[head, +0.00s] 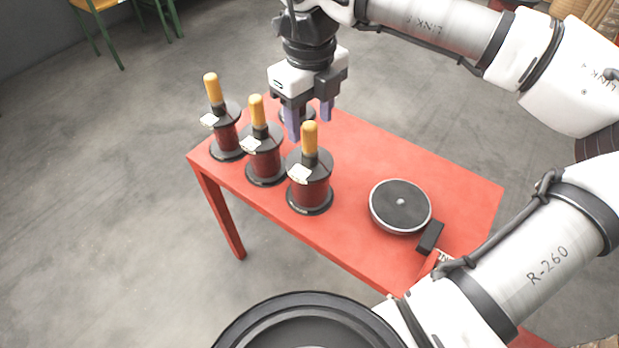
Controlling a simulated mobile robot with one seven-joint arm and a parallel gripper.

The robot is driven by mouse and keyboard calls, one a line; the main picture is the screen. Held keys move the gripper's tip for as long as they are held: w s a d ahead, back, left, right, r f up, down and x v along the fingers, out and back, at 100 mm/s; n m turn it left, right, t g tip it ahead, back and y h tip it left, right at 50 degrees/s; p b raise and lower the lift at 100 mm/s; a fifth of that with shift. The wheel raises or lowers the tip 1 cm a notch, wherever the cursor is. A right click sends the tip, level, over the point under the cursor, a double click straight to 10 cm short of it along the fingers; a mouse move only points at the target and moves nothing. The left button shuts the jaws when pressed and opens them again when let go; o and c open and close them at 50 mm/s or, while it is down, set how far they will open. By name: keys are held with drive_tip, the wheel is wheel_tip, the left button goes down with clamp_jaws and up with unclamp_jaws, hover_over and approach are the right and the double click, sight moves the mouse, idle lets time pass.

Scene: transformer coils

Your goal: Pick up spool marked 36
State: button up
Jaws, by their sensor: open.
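Three spools with dark red windings, black flanges, yellow-orange handles and small white tags stand upright in a row on the red table: a left spool (227,138), a middle spool (264,160) and a right spool (309,188). The tags are too small to read, so I cannot tell which is marked 36. My gripper (309,122) is open, with two purple-grey fingers pointing down. It is above the table, behind the right spool's handle in the picture. A dark round base, partly hidden by the fingers, shows behind them.
The red table (350,145) has free room behind and right of the spools. A round black turntable-like disc (400,206) and a small black box (431,237) sit on its right part. A chair with green legs (115,40) stands far back left.

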sight(310, 146)
drive_tip(key=shift+s+f+b, duration=0.1)
drive_tip(key=shift+f+b, duration=0.25)
drive_tip(key=shift+f, duration=3.1)
clamp_jaws()
